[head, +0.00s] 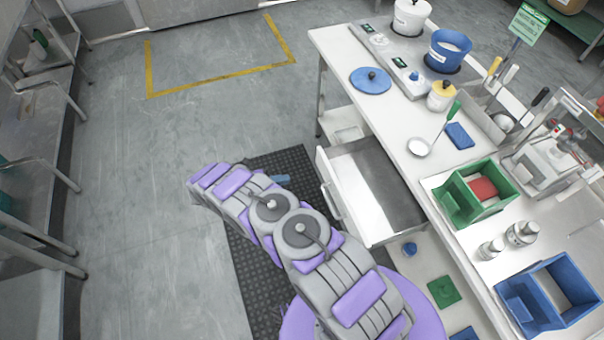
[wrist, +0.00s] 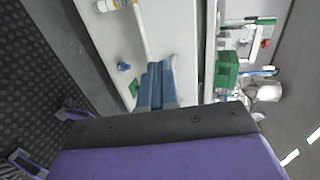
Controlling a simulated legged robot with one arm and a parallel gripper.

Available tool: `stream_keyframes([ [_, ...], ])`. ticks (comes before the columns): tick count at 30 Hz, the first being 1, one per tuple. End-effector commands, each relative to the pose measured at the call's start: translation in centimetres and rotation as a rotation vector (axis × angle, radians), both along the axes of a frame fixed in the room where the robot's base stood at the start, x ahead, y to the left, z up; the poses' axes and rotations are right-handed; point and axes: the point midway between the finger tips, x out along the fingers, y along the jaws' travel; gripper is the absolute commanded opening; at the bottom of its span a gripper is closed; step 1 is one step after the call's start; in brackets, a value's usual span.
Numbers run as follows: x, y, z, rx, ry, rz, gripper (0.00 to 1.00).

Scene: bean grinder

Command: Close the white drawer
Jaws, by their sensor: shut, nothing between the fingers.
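The white drawer (head: 378,190) is pulled out from under the white worktable in the head view and looks empty. Its front panel with a handle (head: 331,200) faces left. My purple and grey arm reaches up the picture to the left of it. My gripper's blue fingertips (head: 281,180) just show beyond the arm, left of the drawer front and apart from it. The rest of the gripper is hidden behind the arm. In the wrist view the blue fingers (wrist: 157,85) are together, with nothing between them.
The worktable (head: 405,130) carries a green bin (head: 478,190), a blue bin (head: 548,297), a blue pot (head: 447,52) and a ladle (head: 420,147). A lower shelf holds a blue item (head: 409,249) and a green one (head: 444,291). The floor to the left is clear.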

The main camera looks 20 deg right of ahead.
Motion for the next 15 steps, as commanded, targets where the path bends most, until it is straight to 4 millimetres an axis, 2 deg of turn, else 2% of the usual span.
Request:
stream_keyframes([
  [5, 0.1, -2.3, -0.8, 0.000, 0.003, -0.002, 0.00],
  [15, 0.3, -8.6, -2.9, 0.000, 0.003, 0.000, 0.00],
])
